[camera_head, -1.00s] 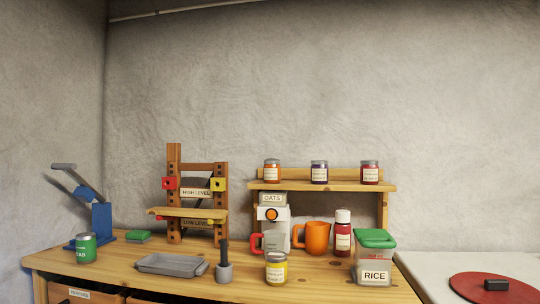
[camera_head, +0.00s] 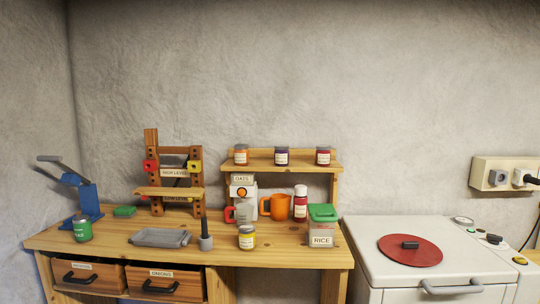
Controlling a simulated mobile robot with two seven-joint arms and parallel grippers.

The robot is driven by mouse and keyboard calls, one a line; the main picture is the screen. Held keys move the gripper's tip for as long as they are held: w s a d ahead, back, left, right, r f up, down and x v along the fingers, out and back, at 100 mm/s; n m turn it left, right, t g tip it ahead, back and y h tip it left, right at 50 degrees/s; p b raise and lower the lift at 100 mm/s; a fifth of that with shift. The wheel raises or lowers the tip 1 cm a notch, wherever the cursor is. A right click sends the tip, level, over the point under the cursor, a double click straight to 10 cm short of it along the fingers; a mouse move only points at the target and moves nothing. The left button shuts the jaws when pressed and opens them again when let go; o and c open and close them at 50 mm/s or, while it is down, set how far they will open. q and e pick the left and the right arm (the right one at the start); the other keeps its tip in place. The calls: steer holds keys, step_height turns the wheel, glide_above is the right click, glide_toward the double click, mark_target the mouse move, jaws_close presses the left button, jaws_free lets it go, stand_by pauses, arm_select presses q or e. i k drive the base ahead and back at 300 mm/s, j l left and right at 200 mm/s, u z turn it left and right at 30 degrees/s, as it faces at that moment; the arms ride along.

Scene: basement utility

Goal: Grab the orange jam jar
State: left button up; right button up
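The orange jam jar (camera_head: 241,155) stands upright at the left end of the small wooden shelf (camera_head: 262,166), with a grey lid and a pale label. A purple jar (camera_head: 282,156) stands in the middle of that shelf and a red jar (camera_head: 323,156) at its right end. Gaps separate the three jars, and nothing covers the orange one. Neither of my grippers shows in the head view.
A white appliance (camera_head: 370,263) stands at the right.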

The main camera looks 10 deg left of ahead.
mark_target(241, 151)
steer(key=i+j+z, duration=0.15)
steer(key=z, duration=0.3)
steer(key=j+z, duration=0.45)
steer(key=i+j+z, duration=0.15)
steer(key=j, duration=0.25)
steer(key=j+z, duration=0.2)
steer(key=j, duration=0.2)
steer(key=j+z, duration=0.1)
steer(key=j, duration=0.8)
